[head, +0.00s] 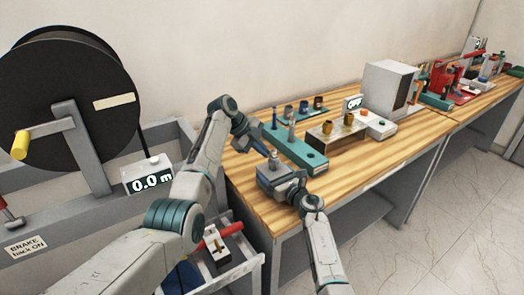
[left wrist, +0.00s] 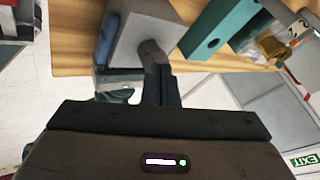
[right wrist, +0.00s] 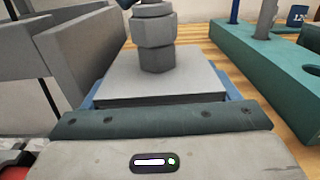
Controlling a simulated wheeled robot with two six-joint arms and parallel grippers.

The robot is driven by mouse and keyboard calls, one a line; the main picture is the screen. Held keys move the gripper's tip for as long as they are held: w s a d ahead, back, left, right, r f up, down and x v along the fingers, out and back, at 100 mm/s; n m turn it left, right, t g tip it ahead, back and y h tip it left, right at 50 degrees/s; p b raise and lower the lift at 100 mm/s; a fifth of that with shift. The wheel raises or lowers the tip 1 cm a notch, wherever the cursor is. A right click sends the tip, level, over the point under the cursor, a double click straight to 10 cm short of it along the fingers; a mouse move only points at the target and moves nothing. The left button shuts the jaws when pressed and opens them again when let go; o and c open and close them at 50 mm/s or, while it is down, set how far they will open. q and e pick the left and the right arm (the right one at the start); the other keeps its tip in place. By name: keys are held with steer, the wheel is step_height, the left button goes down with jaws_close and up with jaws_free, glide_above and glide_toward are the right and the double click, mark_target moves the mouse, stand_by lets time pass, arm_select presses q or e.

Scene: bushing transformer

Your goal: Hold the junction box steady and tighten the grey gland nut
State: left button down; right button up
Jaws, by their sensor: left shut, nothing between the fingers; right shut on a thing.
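The junction box (head: 277,176) is a grey block at the front edge of the wooden bench. The grey gland nut (right wrist: 154,32) stands upright on its top, with hexagonal parts, in the right wrist view. My right gripper (head: 298,192) is shut on the box from the front; its fingers are mostly hidden in the right wrist view. My left gripper (head: 265,150) comes down from above, close to the gland. In the left wrist view its fingers (left wrist: 162,85) are shut and empty, with the gland (left wrist: 152,50) just past the tips. I cannot tell whether they touch it.
A teal block (head: 296,148) with pegs lies just behind the box. A large cable reel (head: 65,110) is at left. A tray (head: 232,263) with a red-handled tool sits below the bench.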

arm_select(q)
steer(key=shift+w+d, duration=0.4)
steer(key=shift+w, duration=0.25)
stand_by(1.3)
steer(key=shift+s+a, duration=0.1)
stand_by(0.7)
steer(key=shift+s+a, duration=0.35)
steer(key=s+a+r, duration=0.5)
steer(key=a+r, duration=0.3)
steer(key=a, duration=0.1)
steer(key=shift+w+d+f, duration=0.75)
steer(key=shift+d+f, duration=0.6)
steer(key=shift+d, duration=0.15)
steer(key=shift+w+d+f, duration=0.7)
steer(key=shift+d+f, duration=0.65)
steer(key=shift+d, duration=0.2)
steer(key=shift+w+d+f, duration=0.75)
steer(key=shift+d+f, duration=0.6)
steer(key=shift+d, duration=0.15)
